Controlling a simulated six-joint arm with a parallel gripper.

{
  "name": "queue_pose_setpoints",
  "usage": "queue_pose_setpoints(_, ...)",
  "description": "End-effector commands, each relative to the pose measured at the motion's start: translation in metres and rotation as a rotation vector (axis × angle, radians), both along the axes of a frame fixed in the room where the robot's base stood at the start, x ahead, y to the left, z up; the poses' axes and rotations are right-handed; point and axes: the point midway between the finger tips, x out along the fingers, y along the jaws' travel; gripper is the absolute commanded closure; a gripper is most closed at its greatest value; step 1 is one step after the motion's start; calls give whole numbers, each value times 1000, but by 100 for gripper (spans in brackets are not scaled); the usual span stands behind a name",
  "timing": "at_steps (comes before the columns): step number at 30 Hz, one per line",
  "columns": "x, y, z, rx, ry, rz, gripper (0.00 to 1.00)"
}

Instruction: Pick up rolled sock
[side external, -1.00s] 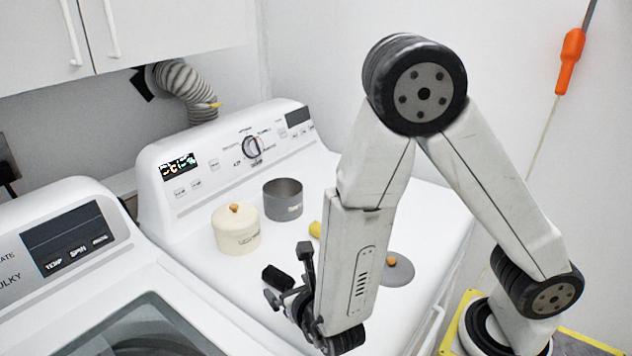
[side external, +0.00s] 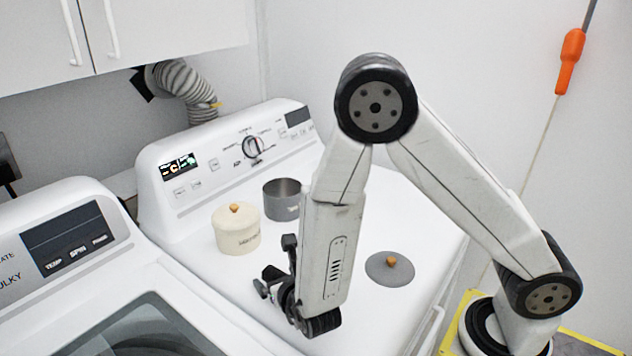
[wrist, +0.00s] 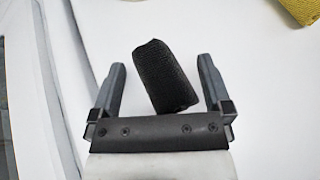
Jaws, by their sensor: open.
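The rolled sock (wrist: 161,77) is a dark, ribbed roll lying on the white machine top. In the wrist view it lies between and slightly ahead of the two fingers of my gripper (wrist: 163,78), tilted a little. My gripper is open and holds nothing. The sock looks apart from both fingers, a little nearer the right one at its lower end. In the side view my gripper (side external: 274,278) is low over the machine top, and the sock is hard to make out there, largely hidden by the gripper.
A cream lidded pot (side external: 236,232) and an open grey pot (side external: 282,203) stand behind my gripper. A grey lid with an orange knob (side external: 389,270) lies to the right. A yellow item (wrist: 299,10) shows at the top right of the wrist view. The machine's edge is close on the left.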

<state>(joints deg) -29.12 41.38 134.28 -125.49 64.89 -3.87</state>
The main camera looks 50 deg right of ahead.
Motion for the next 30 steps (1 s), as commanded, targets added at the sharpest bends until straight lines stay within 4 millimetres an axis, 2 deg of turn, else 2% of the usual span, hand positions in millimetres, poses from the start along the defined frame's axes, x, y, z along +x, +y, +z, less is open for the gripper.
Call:
queue_pose_setpoints(16, 2, -1, -1, 1, -1, 1, 0)
queue_pose_setpoints(17, 2, -1, -1, 1, -1, 1, 6)
queue_pose_setpoints(21, 2, -1, -1, 1, -1, 1, 51)
queue_pose_setpoints(23, 2, -1, -1, 1, -1, 1, 68)
queue_pose_setpoints(30, 2, -1, 0, 1, -1, 1, 69)
